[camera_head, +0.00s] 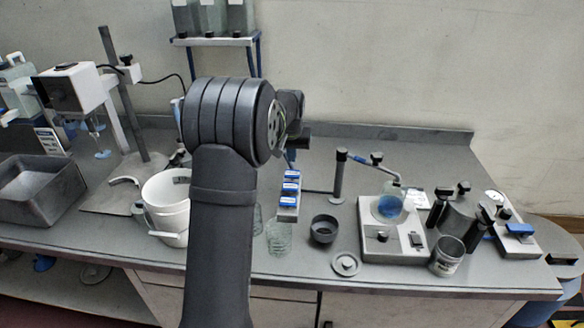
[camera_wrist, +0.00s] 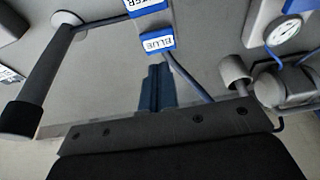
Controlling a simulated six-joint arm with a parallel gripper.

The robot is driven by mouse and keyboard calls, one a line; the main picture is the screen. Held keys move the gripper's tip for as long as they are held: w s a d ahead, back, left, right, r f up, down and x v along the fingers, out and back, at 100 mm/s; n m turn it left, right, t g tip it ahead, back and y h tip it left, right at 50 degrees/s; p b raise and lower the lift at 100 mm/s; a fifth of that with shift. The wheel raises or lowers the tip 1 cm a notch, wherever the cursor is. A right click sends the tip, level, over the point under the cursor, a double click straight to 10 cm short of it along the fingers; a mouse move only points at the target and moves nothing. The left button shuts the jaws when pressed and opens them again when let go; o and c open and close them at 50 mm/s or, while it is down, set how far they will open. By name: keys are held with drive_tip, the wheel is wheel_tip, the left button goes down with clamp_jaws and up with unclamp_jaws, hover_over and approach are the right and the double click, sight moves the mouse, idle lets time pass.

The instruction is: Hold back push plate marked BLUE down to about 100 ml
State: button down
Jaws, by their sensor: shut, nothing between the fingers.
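The push plate marked BLUE (camera_wrist: 158,43) shows in the wrist view as a blue tab with a white label, just beyond my fingertips. My gripper (camera_wrist: 154,72) is shut and empty, with its tips close to the plate; I cannot tell whether they touch. A second blue plate (camera_wrist: 146,5), its label ending in "TER", sits beyond it. In the head view several blue plates (camera_head: 290,187) stand in a row right of my arm; their labels are too small to read, and my gripper is mostly hidden. A glass vessel with blue liquid (camera_head: 390,206) stands on a white device (camera_head: 392,240).
A grey post (camera_head: 338,178) with a jointed pipe (camera_head: 375,160) stands right of the plates. A black cup (camera_head: 323,229), clear glass (camera_head: 278,238) and metal lid (camera_head: 345,264) are near the front. A white bucket (camera_head: 165,190) is left of my arm. A dial gauge (camera_wrist: 285,30) shows at the wrist view's right.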

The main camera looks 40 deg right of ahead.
drive_tip(key=v, duration=0.6)
drive_tip(key=shift+r, duration=0.45)
idle(0.9)
drive_tip(key=s+a+r+n, duration=0.15)
drive_tip(key=s+a, duration=0.25)
drive_tip(key=a, duration=0.5)
drive_tip(key=s+a+r+t, duration=0.1)
drive_tip(key=s+a+r, duration=0.25)
drive_tip(key=a, duration=0.55)
drive_tip(key=s+a+r+n, duration=0.1)
drive_tip(key=s+a, duration=0.3)
drive_tip(key=a, duration=0.5)
drive_tip(key=s+a+f+n, duration=0.1)
drive_tip(key=s+a+f, duration=0.4)
drive_tip(key=s+a, duration=0.3)
drive_tip(key=s+a+f+t, duration=0.1)
drive_tip(key=s+a+f, duration=0.5)
drive_tip(key=s+a, duration=0.2)
drive_tip(key=shift+f+n+t, duration=0.25)
drive_tip(key=shift+n+t, duration=0.05)
drive_tip(key=shift+n, duration=0.05)
drive_tip(key=shift+s, duration=0.1)
